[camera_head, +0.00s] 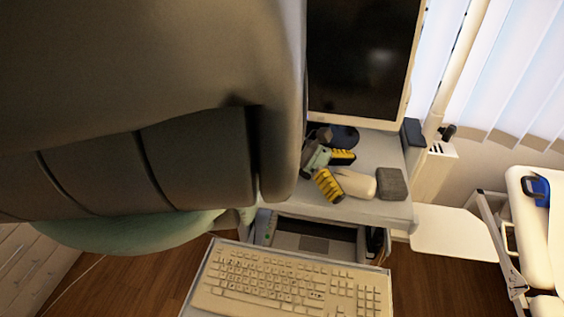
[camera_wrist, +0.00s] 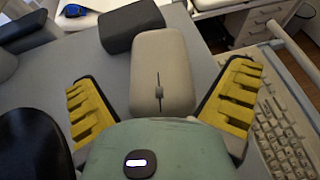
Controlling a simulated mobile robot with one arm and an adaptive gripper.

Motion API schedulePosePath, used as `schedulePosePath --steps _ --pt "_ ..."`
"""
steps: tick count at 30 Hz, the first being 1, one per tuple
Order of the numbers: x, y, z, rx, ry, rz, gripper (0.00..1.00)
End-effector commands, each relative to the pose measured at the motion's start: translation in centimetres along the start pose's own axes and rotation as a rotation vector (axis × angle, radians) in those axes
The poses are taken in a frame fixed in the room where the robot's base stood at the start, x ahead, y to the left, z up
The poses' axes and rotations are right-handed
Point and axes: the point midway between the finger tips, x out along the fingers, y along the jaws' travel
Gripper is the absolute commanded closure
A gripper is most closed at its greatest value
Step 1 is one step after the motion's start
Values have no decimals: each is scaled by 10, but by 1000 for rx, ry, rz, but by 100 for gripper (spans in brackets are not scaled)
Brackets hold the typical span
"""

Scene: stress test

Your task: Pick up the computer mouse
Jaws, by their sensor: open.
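The computer mouse (camera_head: 354,184) is beige and lies on the small grey shelf (camera_head: 388,150) below the monitor. In the wrist view the mouse (camera_wrist: 162,75) shows its scroll wheel and button seam, between and just beyond my fingers. My gripper (camera_head: 336,171) has yellow ridged finger pads. It is open, with one finger on either side of the near end of the mouse. In the wrist view my gripper (camera_wrist: 163,98) shows a gap between each pad and the mouse. My green palm hides the mouse's nearest edge.
A dark grey block (camera_head: 392,184) sits just right of the mouse, close to it. The monitor (camera_head: 362,60) stands behind on a dark round base (camera_head: 344,136). A keyboard (camera_head: 290,282) lies lower, in front.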

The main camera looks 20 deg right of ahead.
Motion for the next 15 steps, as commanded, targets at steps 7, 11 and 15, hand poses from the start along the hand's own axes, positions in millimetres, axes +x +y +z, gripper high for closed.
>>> schedulePosePath --steps 7,11,15 --pt "0 0 0 0 0 -1 12" --pt "0 0 0 0 1 -1 25" --pt "0 0 0 0 1 -1 39"
